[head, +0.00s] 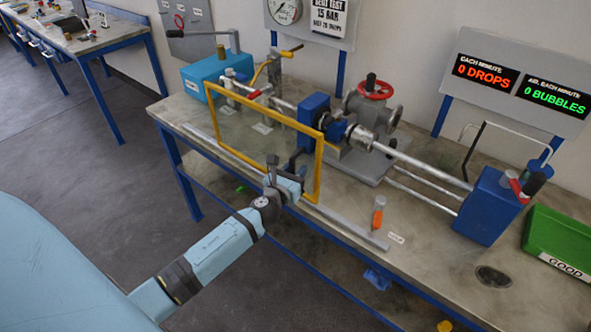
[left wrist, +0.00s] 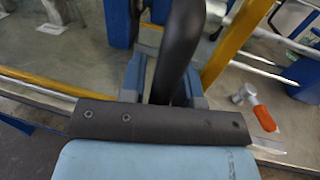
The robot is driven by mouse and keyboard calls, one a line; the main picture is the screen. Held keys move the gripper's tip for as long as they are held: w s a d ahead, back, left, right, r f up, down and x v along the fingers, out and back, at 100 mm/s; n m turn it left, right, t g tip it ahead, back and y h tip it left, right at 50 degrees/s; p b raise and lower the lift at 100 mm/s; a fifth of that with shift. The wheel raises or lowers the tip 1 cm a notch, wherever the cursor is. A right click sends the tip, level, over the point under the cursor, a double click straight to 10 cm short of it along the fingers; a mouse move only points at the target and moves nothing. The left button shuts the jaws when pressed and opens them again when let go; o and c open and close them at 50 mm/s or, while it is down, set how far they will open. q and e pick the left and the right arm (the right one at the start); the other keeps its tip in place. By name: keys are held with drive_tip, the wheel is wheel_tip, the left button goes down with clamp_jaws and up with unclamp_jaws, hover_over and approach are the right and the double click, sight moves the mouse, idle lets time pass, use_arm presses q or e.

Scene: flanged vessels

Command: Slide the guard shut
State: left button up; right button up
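The guard (head: 318,168) is a clear panel in a yellow frame, standing upright along the front of the bench. It covers the left part of the rig; the valve with the red wheel (head: 371,88) is right of its right post. The yellow post also shows in the left wrist view (left wrist: 232,42). My left gripper (head: 284,178) is at the guard's lower right. Its blue fingers lie on both sides of the dark handle (left wrist: 183,40) and appear closed on it. The handle's lower end is hidden by the gripper. My right gripper is out of view.
A grey rail (head: 345,226) runs along the bench front, bare right of the guard. A blue end block (head: 488,208) and green tray (head: 560,240) are farther right.

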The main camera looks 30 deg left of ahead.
use_arm(q)
clamp_jaws()
drive_tip(key=shift+d, duration=0.1)
drive_tip(key=s+d, duration=0.2)
drive_tip(key=d, duration=2.1)
